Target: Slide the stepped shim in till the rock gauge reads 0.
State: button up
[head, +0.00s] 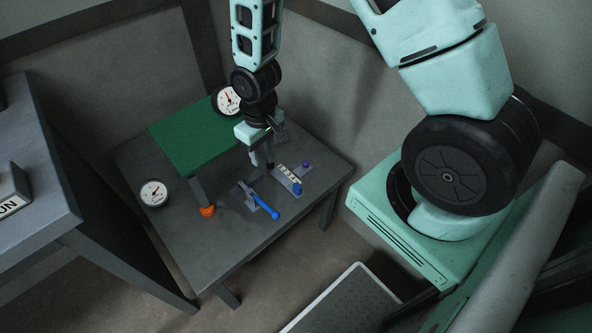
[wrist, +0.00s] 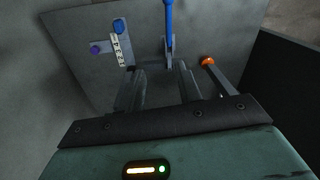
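A grey block with a numbered white strip (head: 286,172) and a blue knob (head: 297,188) lies on the grey table; it looks like the stepped shim. It also shows in the wrist view, strip (wrist: 119,50) upper left. The white dial gauge (head: 154,194) is at the table's left, another (head: 228,99) behind the green panel; their scales are too small to read, so I cannot tell which is the rock gauge. The green-topped frame (head: 190,136) has a leg with an orange foot (head: 207,211). My gripper (head: 262,163) points down left of the strip, fingers apart, nothing seen between them.
A blue-handled clamp or lever (head: 266,209) stands between the orange foot and the strip, close to my gripper. A purple knob (head: 306,164) is right of the strip. A grey bench (head: 35,160) stands at left. The table's front is mostly clear.

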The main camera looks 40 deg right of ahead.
jog(key=m, duration=0.2)
send_over(297, 185)
notch_tip(297, 185, down, 14)
jog(key=shift+s+f+b, duration=0.1)
jog(key=shift+b, duration=0.3)
notch_tip(297, 185, down, 8)
jog(key=b, duration=0.6)
jog(key=shift+r, duration=0.2)
jog(key=shift+f+b, duration=0.15)
jog(key=shift+b, duration=0.15)
jog(key=shift+c, duration=0.6)
jog(key=shift+r, duration=0.2)
grip_shut()
